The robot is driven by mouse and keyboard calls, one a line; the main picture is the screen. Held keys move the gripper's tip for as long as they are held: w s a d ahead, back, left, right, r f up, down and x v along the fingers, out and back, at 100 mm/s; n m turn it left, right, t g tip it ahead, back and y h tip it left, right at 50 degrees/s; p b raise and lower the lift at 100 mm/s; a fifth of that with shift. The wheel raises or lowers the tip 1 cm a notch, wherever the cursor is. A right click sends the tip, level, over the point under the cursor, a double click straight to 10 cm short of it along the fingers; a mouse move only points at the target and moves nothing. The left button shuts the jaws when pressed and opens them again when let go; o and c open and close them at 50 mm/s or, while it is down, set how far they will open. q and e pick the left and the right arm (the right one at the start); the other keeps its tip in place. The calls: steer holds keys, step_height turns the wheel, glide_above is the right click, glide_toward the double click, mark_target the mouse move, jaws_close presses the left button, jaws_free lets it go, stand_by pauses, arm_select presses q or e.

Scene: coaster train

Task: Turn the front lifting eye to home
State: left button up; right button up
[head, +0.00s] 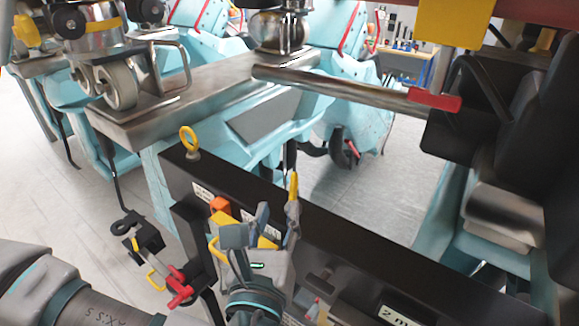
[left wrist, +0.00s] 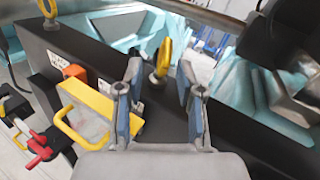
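Two yellow lifting eyes stand on the black beam (head: 390,262). One eye (head: 190,140) is near the beam's far left end, its ring showing open in the head view; it also shows at the top left of the left wrist view (left wrist: 47,9). The other eye (head: 294,187) is further right and looks nearly edge-on in the head view. My left gripper (head: 246,224) is just left of this second eye. In the left wrist view the second eye (left wrist: 163,58) shows between and beyond the open fingers (left wrist: 159,78), with no clear contact. My right gripper is not in view.
Red-handled couplings (head: 178,287) hang at the lower left. A steel bar with a red end (head: 434,99) crosses above. Grey floor (head: 365,205) shows beyond the beam.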

mark_target(292, 183)
arm_select(q)
steer(key=w, duration=0.2)
steer(key=w+d+p, duration=0.1)
steer(key=w, duration=0.2)
steer(key=w+d, duration=0.1)
steer(key=w, duration=0.1)
steer(key=shift+w, duration=0.15)
steer(key=w+d, duration=0.1)
steer(key=w+d+p, duration=0.1)
steer(key=w, duration=0.1)
steer(key=shift+w, duration=0.35)
steer(key=shift+w+a, duration=0.2)
steer(key=shift+a, duration=0.65)
steer(key=shift+c, duration=0.2)
steer(key=c, duration=0.4)
jaws_close()
steer(key=shift+d, duration=0.4)
steer(key=shift+s+d, duration=0.15)
steer(key=shift+a+f+m+h, duration=0.15)
steer(key=shift+a+m+h, duration=0.05)
steer(key=shift+m+h, duration=0.1)
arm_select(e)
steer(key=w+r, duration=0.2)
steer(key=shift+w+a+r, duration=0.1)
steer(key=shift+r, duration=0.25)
